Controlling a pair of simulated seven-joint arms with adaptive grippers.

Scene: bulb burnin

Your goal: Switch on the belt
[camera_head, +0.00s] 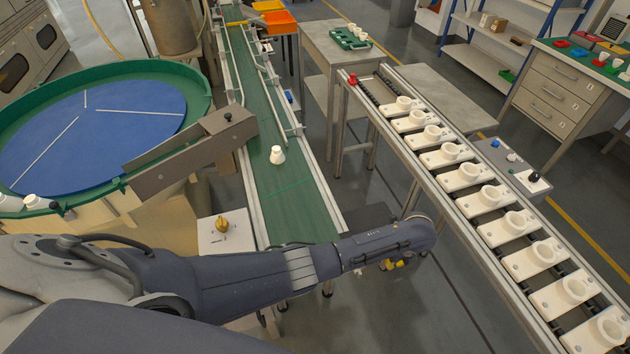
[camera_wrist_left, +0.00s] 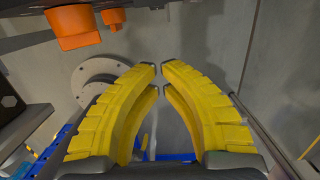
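The green belt (camera_head: 262,110) runs away from me in the head view, with one white part (camera_head: 277,155) upright on it. A pale plate with a yellow knob-like piece (camera_head: 222,224) sits left of the belt's near end; I cannot tell whether it is the belt's switch. My left arm reaches across the belt's near end. Its yellow-fingered gripper (camera_head: 398,263) is partly hidden below the arm, right of the belt. In the left wrist view the fingertips (camera_wrist_left: 160,75) almost meet, with nothing between them. My right gripper is not in view.
A blue round bowl (camera_head: 90,125) with a green rim stands left. A rail (camera_head: 440,180) carrying several white holders (camera_head: 465,177) stands right, with a red button-like piece (camera_head: 352,79) at its far end. A grey box (camera_head: 513,165) with coloured knobs stands beyond it. Floor shows between belt and rail.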

